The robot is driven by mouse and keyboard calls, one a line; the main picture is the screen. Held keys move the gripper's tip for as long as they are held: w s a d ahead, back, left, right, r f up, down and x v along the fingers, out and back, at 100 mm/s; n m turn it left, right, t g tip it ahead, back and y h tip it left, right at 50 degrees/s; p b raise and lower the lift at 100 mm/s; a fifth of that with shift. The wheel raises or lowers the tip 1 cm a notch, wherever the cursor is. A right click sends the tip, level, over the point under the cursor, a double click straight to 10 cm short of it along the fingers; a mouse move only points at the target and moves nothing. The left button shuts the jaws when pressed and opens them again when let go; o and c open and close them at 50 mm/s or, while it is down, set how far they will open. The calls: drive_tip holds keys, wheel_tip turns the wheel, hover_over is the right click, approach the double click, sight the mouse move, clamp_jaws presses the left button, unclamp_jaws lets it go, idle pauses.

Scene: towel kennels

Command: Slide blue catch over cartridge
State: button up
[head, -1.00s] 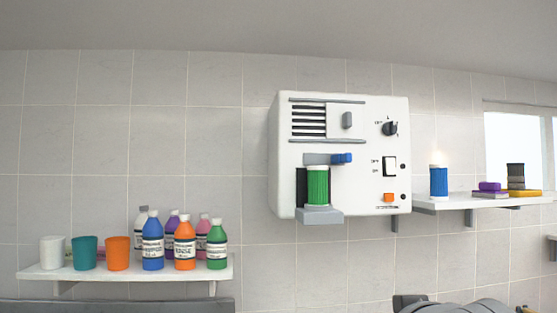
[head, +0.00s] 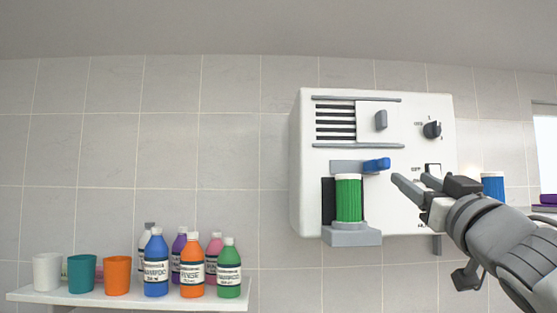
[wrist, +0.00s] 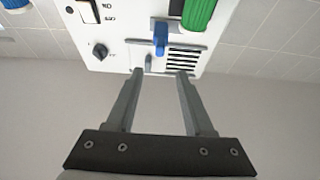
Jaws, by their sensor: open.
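The blue catch (head: 376,164) sits at the right end of a grey track (head: 346,167) on the front of a white wall unit (head: 308,150). In the wrist view, which looks upside down, the catch (wrist: 160,38) shows beyond the two open fingers (wrist: 160,90), and the cartridge (wrist: 198,15) is at the top edge.
The unit also bears a vent cover with a grey handle (head: 381,120), a dark knob (head: 432,130) and a switch (head: 433,169), partly behind my gripper. A blue canister (head: 493,188) stands behind my arm. A lower left shelf (head: 90,298) holds cups and bottles.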

sight(377, 165)
drive_tip(key=p+x, duration=0.3)
drive_tip(key=x, duration=1.3)
drive_tip(key=shift+w+f, duration=0.1)
drive_tip(key=shift+f, duration=0.05)
clamp_jaws()
idle(0.8)
